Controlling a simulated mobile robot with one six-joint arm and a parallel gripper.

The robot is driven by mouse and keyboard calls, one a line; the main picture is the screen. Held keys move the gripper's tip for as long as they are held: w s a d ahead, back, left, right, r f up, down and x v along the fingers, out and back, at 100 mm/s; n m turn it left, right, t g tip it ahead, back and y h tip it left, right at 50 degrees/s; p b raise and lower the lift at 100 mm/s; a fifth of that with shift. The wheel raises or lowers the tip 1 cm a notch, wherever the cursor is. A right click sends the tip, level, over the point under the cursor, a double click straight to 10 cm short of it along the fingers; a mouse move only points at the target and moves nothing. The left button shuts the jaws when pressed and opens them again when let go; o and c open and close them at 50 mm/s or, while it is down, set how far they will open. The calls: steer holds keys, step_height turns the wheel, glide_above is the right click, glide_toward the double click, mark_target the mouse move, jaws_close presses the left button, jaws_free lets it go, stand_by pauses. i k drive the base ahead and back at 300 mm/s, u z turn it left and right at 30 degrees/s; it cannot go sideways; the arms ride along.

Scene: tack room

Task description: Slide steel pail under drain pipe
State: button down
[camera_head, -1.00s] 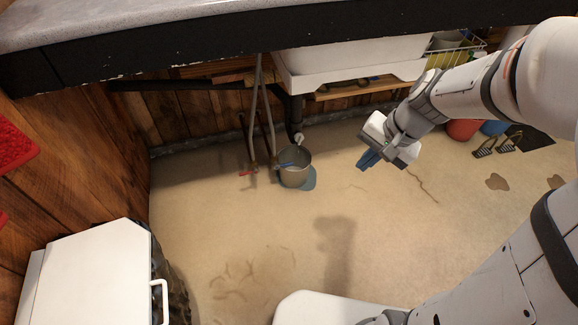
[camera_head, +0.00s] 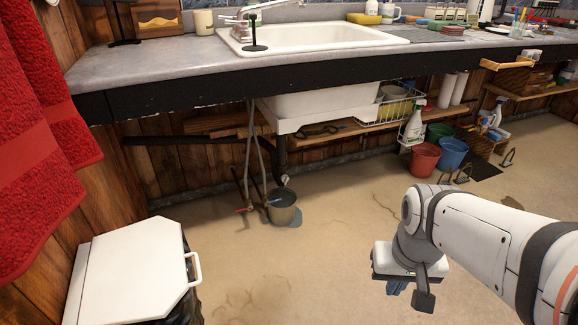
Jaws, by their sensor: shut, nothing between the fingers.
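The steel pail (camera_head: 284,215) stands upright on the floor under the counter. I cannot tell whether the pipe end is over the pail's opening. A bluish-grey puddle (camera_head: 296,222) shows at the pail's right side. My gripper (camera_head: 397,289) is shut and empty, above the floor to the right of and nearer than the pail, not touching it.
Thin hoses (camera_head: 250,160) hang left of the pipe. A white lidded bin (camera_head: 125,270) stands front left, near a red towel (camera_head: 40,150). Red (camera_head: 424,160) and blue (camera_head: 453,153) buckets stand back right. Floor between my gripper and the pail is clear.

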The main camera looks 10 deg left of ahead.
mark_target(282, 213)
steer(key=u, duration=0.7)
steer(key=i, duration=1.4)
steer(key=z, duration=0.95)
steer(key=i, duration=0.5)
steer(key=u, duration=0.1)
